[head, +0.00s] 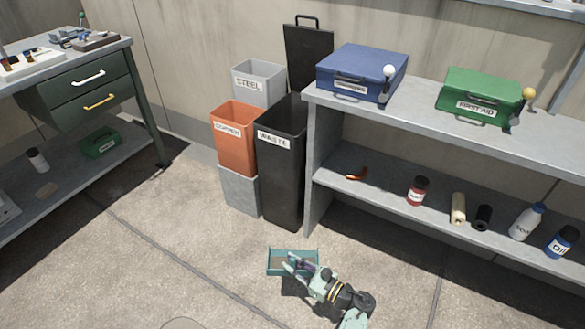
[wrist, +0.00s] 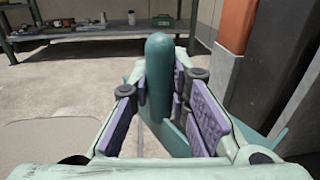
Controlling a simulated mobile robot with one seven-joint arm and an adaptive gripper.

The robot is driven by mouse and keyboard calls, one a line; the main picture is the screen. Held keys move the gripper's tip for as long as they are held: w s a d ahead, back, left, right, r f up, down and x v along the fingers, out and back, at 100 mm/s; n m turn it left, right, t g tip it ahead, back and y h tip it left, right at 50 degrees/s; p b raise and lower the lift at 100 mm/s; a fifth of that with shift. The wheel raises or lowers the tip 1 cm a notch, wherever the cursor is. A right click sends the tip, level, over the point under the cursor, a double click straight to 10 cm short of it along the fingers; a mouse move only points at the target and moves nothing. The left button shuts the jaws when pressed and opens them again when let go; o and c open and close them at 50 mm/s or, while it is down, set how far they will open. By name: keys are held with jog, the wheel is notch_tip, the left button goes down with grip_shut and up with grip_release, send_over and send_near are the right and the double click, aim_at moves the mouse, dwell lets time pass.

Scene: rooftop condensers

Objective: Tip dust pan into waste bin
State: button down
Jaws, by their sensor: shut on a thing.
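The dust pan (head: 281,271) is a teal tray with a brownish inside, low over the floor in front of the bins. I cannot tell whether it touches the floor. My gripper (head: 303,265) is shut on its teal handle. In the wrist view the handle (wrist: 158,70) rises between the purple pads of my gripper (wrist: 160,98), and the pan's body is partly hidden behind the fingers. The waste bin (head: 281,185) is tall and black with a WASTE label. Its top is open, and a black lid (head: 308,60) stands upright behind it. The pan is below the bin's rim.
An orange bin (head: 235,145) and a grey STEEL bin (head: 262,78) stand left of the waste bin. A grey shelf bench (head: 420,125) with a blue box (head: 362,70) and green first aid box (head: 480,95) stands right. A workbench (head: 85,90) is at left.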

aim_at(292, 251)
jog(key=shift+w+a+r+m+t+h, duration=0.15)
jog(key=shift+w+m+t+h, duration=0.25)
jog(key=shift+m+t+h, duration=0.15)
jog(key=w+m+t+h, duration=0.1)
jog(key=h, duration=0.1)
jog(key=w+r+m+t+h, duration=0.1)
jog(key=m+t+h, duration=0.1)
jog(key=shift+w+r+t, duration=0.15)
jog(key=shift+w+t, duration=0.1)
jog(key=shift+w+r+m+t+h, duration=0.1)
jog(key=shift+w+m+t+h, duration=0.35)
jog(key=shift+m+h, duration=0.3)
jog(key=shift+w+m+t+h, duration=0.15)
jog(key=shift+m+t+h, duration=0.5)
jog(key=shift+h, duration=0.35)
jog(key=h, duration=0.1)
jog(key=m+h, duration=0.2)
jog(key=shift+w+d+f+t, duration=0.15)
jog(key=shift+d+f+t, duration=0.1)
jog(key=shift+t, duration=0.05)
jog(key=m+h, duration=0.1)
jog(key=f+m+h, duration=0.1)
jog(key=shift+h, duration=0.4)
jog(key=shift+a+f, duration=0.1)
jog(key=shift+f, duration=0.05)
jog(key=shift+h, duration=0.4)
